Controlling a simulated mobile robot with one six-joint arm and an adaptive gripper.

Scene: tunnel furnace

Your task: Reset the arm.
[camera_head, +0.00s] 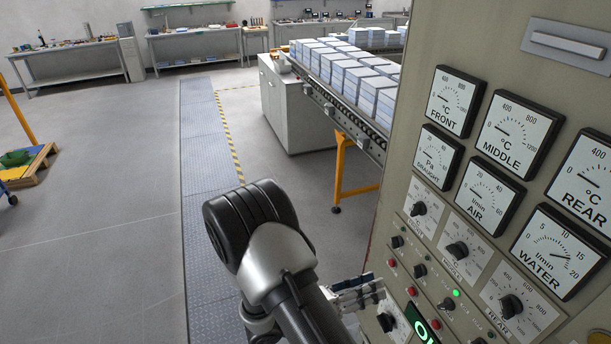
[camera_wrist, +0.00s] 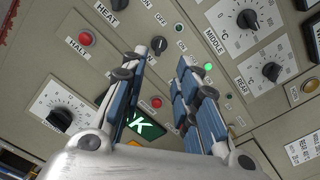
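My arm reaches from the bottom of the head view towards the control panel (camera_head: 400,185). My gripper (camera_head: 358,291) is at the panel's lower left, close to its face; whether it touches cannot be told. In the wrist view my gripper (camera_wrist: 163,70) is open, with its two blue-grey padded fingers apart and no object between them. The panel shows through the gap, with a black switch (camera_wrist: 158,45) near the left fingertip and a green OK sign (camera_wrist: 150,130) partly hidden by the left finger. A green lamp (camera_wrist: 208,66) is lit beside the right finger.
The panel carries several gauges, such as the WATER gauge (camera_head: 556,250), knobs (camera_head: 511,306) and a red HALT button (camera_wrist: 85,38). A conveyor (camera_head: 345,115) with stacked blocks (camera_head: 346,72) stands behind.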

